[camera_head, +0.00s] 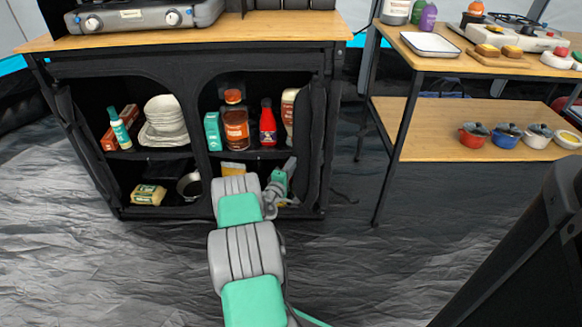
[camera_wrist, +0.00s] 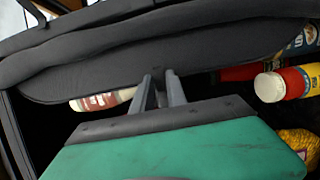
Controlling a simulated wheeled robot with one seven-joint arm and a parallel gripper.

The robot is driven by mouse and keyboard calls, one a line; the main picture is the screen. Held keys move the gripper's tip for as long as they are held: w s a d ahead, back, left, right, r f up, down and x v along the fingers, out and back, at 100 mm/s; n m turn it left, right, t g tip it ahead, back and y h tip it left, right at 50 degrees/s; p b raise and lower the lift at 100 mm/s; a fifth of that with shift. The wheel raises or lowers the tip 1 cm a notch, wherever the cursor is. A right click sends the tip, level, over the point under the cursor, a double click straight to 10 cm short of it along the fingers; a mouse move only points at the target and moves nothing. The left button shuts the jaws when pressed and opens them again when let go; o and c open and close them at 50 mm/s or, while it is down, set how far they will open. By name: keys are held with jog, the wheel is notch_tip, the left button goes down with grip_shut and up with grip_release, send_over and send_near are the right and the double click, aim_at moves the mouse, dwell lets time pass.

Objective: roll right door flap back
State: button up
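The black fabric cabinet has two arched openings. The right door flap (camera_head: 312,135) is a dark padded strip at the right side of the right opening; how tightly it is rolled is unclear. In the wrist view the flap (camera_wrist: 110,65) spans the upper part as black padded cloth with a curved edge. My gripper (camera_wrist: 159,76) has its two grey fingers close together, with a narrow gap between them and their tips at the flap's edge. Whether cloth is pinched between them is not clear. In the head view my arm reaches into the lower right opening, and the fingertips are hidden.
A ketchup bottle (camera_head: 268,124), a brown jar (camera_head: 236,130) and a teal box (camera_head: 212,131) stand on the right compartment's shelf. Stacked bowls (camera_head: 165,120) are in the left compartment. A wooden-topped rack (camera_head: 480,130) with small pots stands right of the cabinet.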

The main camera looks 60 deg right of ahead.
grip_shut()
dwell(1.0)
